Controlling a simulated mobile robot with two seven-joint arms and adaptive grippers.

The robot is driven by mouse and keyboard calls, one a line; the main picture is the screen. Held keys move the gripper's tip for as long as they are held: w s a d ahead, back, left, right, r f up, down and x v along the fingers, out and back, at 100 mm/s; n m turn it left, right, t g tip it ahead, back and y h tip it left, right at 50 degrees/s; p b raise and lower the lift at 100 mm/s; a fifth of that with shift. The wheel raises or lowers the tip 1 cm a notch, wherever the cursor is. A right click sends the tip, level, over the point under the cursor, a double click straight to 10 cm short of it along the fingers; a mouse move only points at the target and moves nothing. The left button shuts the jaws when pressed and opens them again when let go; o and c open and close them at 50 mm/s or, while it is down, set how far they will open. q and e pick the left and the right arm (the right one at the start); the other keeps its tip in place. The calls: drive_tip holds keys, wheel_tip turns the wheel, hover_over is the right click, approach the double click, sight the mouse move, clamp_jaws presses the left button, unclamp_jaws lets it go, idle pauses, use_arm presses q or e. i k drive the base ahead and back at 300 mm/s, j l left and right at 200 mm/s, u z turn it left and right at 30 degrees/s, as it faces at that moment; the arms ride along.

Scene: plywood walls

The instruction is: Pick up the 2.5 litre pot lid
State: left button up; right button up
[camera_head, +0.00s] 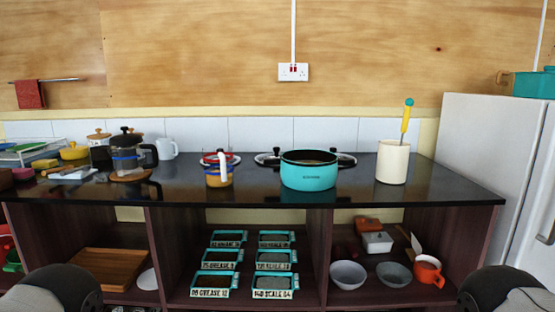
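A teal pot (308,174) stands on the dark counter. A dark-rimmed lid (267,159) with a black knob lies flat just behind its left side. Another dark-rimmed lid edge (347,160) with a knob shows behind its right side. The pot hides parts of both, and I cannot read a size on either. A round red-and-white thing (232,159), maybe also a lid, is partly hidden behind an amber jar. Dark rounded parts of my two arms show at the bottom corners. Neither gripper's fingers are in view.
On the counter (440,189), an amber jar (219,178) stands left of the pot and a cream utensil holder (392,163) right. A coffee press (127,155) and other kitchenware crowd the left. A white fridge (490,135) bounds the right. Shelves below hold bowls and labelled trays.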

sight(259, 158)
drive_tip(key=i+j+z, duration=0.2)
drive_tip(key=j, duration=0.15)
drive_tip(key=i+j+z, duration=0.2)
drive_tip(key=j, duration=0.15)
drive_tip(key=i+j+z, duration=0.2)
drive_tip(key=j, duration=0.15)
drive_tip(key=j+z, duration=0.2)
drive_tip(key=j, duration=0.2)
drive_tip(key=i+j+z, duration=0.2)
drive_tip(key=j, duration=0.25)
drive_tip(key=j+z, duration=0.2)
drive_tip(key=j, duration=0.2)
